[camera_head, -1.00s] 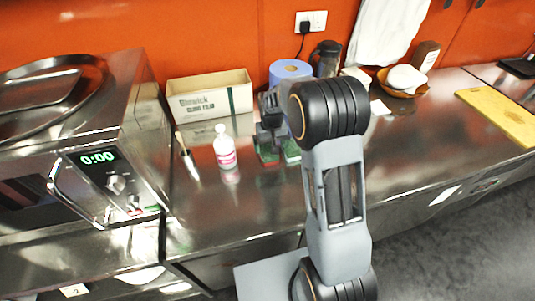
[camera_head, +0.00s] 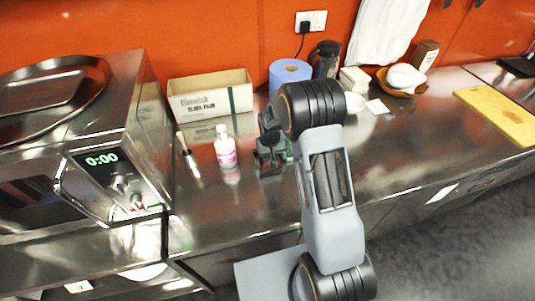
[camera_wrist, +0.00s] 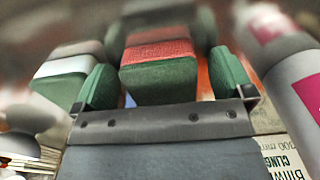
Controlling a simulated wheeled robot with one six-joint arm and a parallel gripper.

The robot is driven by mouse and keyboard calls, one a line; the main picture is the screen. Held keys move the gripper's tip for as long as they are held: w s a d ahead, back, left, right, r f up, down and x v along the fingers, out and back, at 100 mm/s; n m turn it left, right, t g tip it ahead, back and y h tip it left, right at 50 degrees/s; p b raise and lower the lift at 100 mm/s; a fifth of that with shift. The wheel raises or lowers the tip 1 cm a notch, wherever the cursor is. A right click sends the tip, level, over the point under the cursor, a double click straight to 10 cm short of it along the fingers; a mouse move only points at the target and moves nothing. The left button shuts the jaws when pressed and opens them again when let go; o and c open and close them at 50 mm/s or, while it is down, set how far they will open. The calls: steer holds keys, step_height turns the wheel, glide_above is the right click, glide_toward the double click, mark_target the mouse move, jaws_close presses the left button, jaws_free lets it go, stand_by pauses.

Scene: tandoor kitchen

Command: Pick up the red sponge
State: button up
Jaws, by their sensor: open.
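The red sponge (camera_wrist: 158,52) shows in the wrist view, red on top with a green layer facing the camera. My gripper (camera_wrist: 163,78) is open, with a green-faced finger on each side of the sponge and narrow gaps visible beside it. Contact is not visible. In the head view my gripper (camera_head: 269,160) is low over the counter, right of the white bottle, and it hides the red sponge there. A paler sponge (camera_wrist: 62,66), whitish above green, is left of the fingers in the wrist view.
A white bottle with a pink label (camera_head: 225,150) stands close left of my gripper. A cling film box (camera_head: 210,97) and a blue roll (camera_head: 288,72) are behind. An oven (camera_head: 110,150) is at the left.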

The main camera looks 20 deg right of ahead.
steer(key=c, duration=1)
